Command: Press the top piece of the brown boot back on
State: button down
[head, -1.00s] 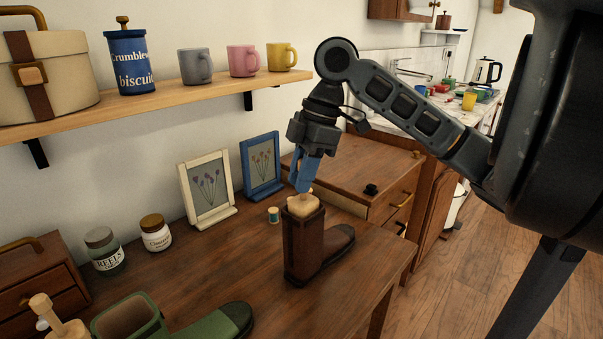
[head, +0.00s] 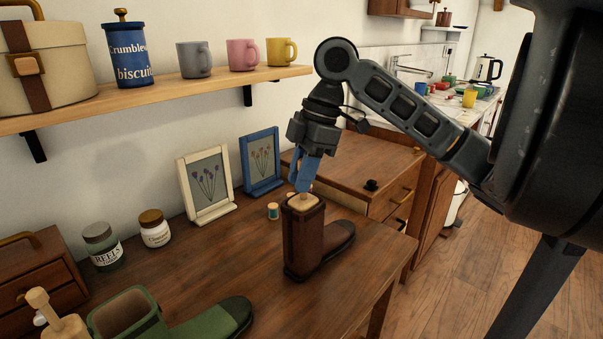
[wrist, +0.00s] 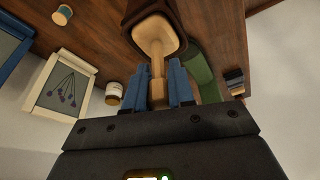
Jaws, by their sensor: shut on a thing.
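The brown boot (head: 305,245) stands upright near the table's front right, its toe pointing right. Its pale wooden top piece (head: 304,202), a block with a knob on a stem, sits in the boot's opening with its top close to the rim. My gripper (head: 303,187) is above the boot, blue fingers pointing down and shut on the stem. In the wrist view the stem of the top piece (wrist: 157,68) runs between the two blue fingers (wrist: 167,85) into the brown shaft (wrist: 137,10). The fingers hide part of the knob.
A green boot (head: 222,322) lies front left, with another pale wooden piece (head: 62,322) beside it. A thread spool (head: 273,211), two picture frames (head: 208,186) and two jars (head: 102,245) stand behind. The wall shelf (head: 190,93) is above. Table space left of the brown boot is clear.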

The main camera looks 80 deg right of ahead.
jog(key=shift+f+b, duration=1.2)
jog(key=shift+f, duration=0.2)
dwell(1.3)
jog(key=c, duration=0.9)
grip_release()
jog(key=shift+r, duration=0.2)
jog(key=shift+r+p, duration=2.4)
jog(key=shift+r, duration=0.45)
